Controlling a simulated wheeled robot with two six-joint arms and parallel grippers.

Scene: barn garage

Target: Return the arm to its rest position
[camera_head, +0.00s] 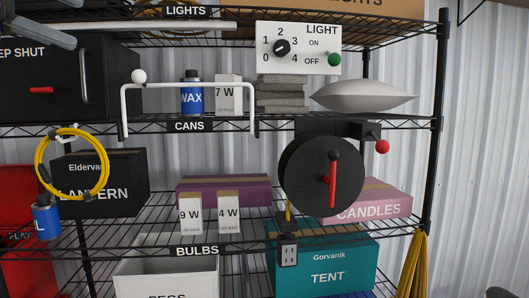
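My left gripper (62,22) shows at the top left corner, cut off by the picture edge. My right gripper is not recognisable in view.
A wire shelf rack (436,120) fills the view. It bears a light switch panel (298,46), a white bar handle (190,85), a black disc with red lever (310,175), a yellow cable coil (40,170) and boxes. Yellow cord (412,265) hangs at right.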

